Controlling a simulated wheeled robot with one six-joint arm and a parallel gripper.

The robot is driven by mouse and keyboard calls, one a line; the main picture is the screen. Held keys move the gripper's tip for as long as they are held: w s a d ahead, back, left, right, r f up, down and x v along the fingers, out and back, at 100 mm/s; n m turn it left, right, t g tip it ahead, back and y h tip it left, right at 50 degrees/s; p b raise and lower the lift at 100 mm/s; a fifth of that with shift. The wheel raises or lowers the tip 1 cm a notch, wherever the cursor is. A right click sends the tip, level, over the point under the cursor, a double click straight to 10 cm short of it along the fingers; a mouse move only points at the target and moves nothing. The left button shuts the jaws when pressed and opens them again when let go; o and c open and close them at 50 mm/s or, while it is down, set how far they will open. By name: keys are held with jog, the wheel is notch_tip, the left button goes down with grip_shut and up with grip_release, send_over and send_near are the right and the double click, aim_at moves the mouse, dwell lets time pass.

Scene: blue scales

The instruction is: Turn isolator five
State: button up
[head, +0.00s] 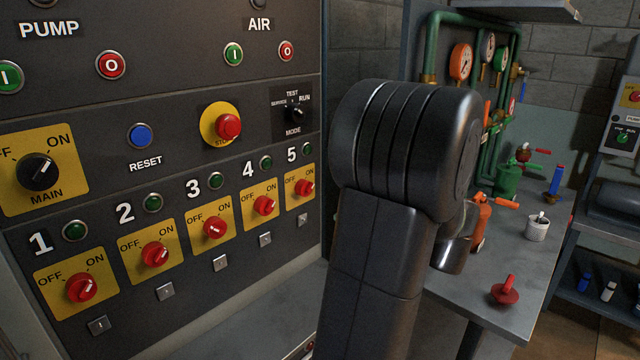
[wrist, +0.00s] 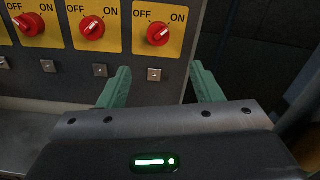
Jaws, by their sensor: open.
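Isolator five (head: 304,187) is a red rotary knob on a yellow plate marked OFF and ON, last in the row, under the number 5 and a green lamp (head: 306,154). In the wrist view it is the rightmost red knob (wrist: 158,33); its white mark seems to lean up and right, towards ON. My gripper (wrist: 162,78) is open and empty. Its two green fingers point at the panel, one on each side below the knob, apart from it. In the head view my arm hides the gripper.
Isolator four (wrist: 92,28) sits close to the left of five. A small square metal fitting (wrist: 154,74) is below five. The panel (head: 60,220) ends just right of five. A bench (head: 470,285) with a red-handled part (head: 505,291) stands at right.

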aim_at(310, 192)
jog(key=x, duration=1.3)
jog(key=shift+w+a+p, duration=0.2)
jog(key=shift+a+p, duration=0.15)
jog(key=shift+p, duration=0.1)
jog(key=c, duration=1)
jog(key=shift+f, duration=0.1)
